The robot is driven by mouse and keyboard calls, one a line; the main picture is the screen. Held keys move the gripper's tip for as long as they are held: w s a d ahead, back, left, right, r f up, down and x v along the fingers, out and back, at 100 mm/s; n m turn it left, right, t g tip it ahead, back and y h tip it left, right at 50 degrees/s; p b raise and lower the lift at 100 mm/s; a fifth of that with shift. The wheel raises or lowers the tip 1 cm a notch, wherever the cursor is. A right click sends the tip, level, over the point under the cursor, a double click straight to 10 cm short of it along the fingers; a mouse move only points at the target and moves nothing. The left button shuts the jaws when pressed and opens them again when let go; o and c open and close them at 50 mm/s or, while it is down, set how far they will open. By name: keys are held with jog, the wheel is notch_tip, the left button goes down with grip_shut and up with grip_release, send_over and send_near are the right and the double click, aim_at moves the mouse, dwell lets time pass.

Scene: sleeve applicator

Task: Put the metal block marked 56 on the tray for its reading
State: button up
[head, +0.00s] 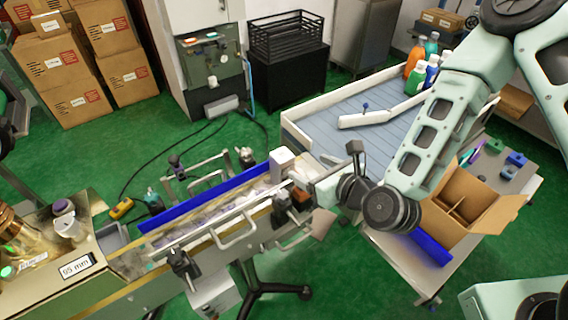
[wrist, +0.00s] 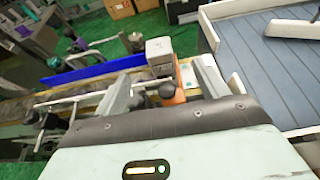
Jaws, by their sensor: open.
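No marking 56 is readable in either view. A plain pale grey block (head: 282,163) stands on the conveyor's right end; it also shows in the wrist view (wrist: 159,50), and I cannot tell whether it is the metal block. I cannot single out the tray for the reading. My gripper (head: 303,182) is over the right end of the conveyor, partly hidden by my wrist. In the wrist view my gripper (wrist: 163,86) is open, its two grey fingers apart, with nothing held. An orange part with a black knob (wrist: 168,91) shows beyond and between them.
The conveyor (head: 215,232) has a blue guide rail (head: 190,211) and metal brackets. A label reading 95 mm (head: 76,266) is on the machine at left. A slatted blue-grey table (head: 335,109) holds bottles (head: 417,62). An open divided carton (head: 468,205) stands at right.

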aim_at(284, 156)
jog(key=w+f+b, duration=0.1)
jog(key=b, duration=0.4)
jog(key=shift+a, duration=0.35)
jog(key=b, duration=0.4)
jog(key=shift+a+f, duration=0.15)
jog(key=shift+f, duration=0.1)
jog(key=p+x, duration=0.1)
jog(key=x, duration=0.5)
jog(key=p+x, duration=0.1)
jog(key=x, duration=0.2)
jog(key=shift+w+a+r+p, duration=0.15)
jog(key=shift+w+a+p, duration=0.15)
jog(key=shift+w, duration=0.05)
jog(key=shift+x, duration=0.8)
jog(key=c, duration=1.4)
